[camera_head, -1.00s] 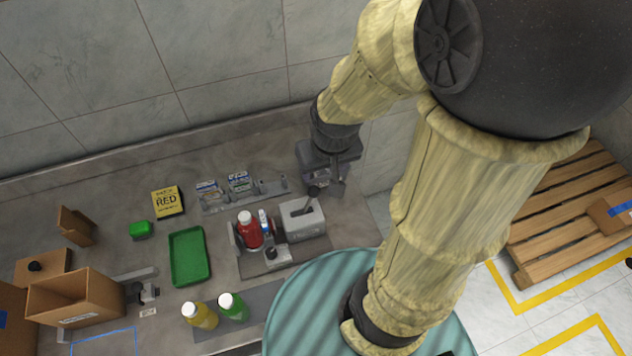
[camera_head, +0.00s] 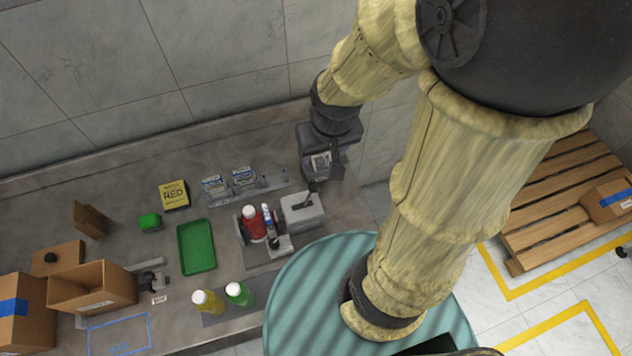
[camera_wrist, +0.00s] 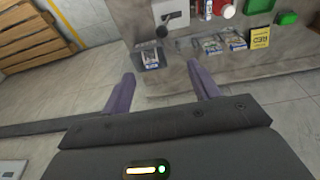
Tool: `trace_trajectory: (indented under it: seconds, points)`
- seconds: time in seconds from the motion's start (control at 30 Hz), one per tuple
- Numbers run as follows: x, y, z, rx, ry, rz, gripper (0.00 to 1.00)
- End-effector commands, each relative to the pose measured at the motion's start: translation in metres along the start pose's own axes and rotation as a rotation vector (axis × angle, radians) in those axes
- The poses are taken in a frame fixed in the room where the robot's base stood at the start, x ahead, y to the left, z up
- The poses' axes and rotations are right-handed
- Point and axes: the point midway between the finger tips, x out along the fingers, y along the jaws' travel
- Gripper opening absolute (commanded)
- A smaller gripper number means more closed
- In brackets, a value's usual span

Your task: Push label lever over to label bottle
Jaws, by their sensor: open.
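The grey lever box (camera_head: 302,218) stands on the counter, right of the red bottle (camera_head: 254,228). Its lever knob (camera_head: 313,187) is black and stands up toward the back wall. The bottle has a white cap and sits upright in a dark fixture. My gripper (camera_head: 325,165) is above the counter's back right, behind the knob and apart from it. In the wrist view my gripper (camera_wrist: 162,78) is open, with nothing between its two purple fingers. The knob (camera_wrist: 162,31) shows beyond the fingertips. The bottle (camera_wrist: 228,10) is partly cut off by the top edge.
Label packs (camera_head: 244,176) stand in a rack left of my gripper. A green tray (camera_head: 197,247), a yellow box (camera_head: 174,195) and a cardboard box (camera_head: 92,287) are further left. Yellow and green bottles (camera_head: 238,293) stand near the front edge. A wooden pallet (camera_head: 560,215) is on the floor at right.

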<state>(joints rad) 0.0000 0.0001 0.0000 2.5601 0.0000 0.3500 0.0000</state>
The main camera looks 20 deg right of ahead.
Motion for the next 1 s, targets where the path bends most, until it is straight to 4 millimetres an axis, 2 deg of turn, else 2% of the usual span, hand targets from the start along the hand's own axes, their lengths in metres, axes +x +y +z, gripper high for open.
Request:
trace_trajectory:
  seconds: [0.1,0.13,0.27,0.4,0.43,0.6,0.7,1.0]
  points:
    - [0.000,0.000,0.000,0.000,0.000,0.000,0.61]
    - [0.000,0.000,0.000,0.000,0.000,0.000,0.57]
    - [0.007,0.000,0.002,0.000,0.000,0.000,0.31]
    - [0.030,0.000,0.007,0.000,0.000,0.000,0.04]
    - [0.036,0.000,0.009,0.000,0.000,0.000,0.00]
    - [0.070,0.000,0.017,0.000,0.000,0.000,0.00]
    - [0.081,0.000,0.019,0.000,0.000,0.000,0.00]
    - [0.081,0.000,0.019,0.000,0.000,0.000,0.00]
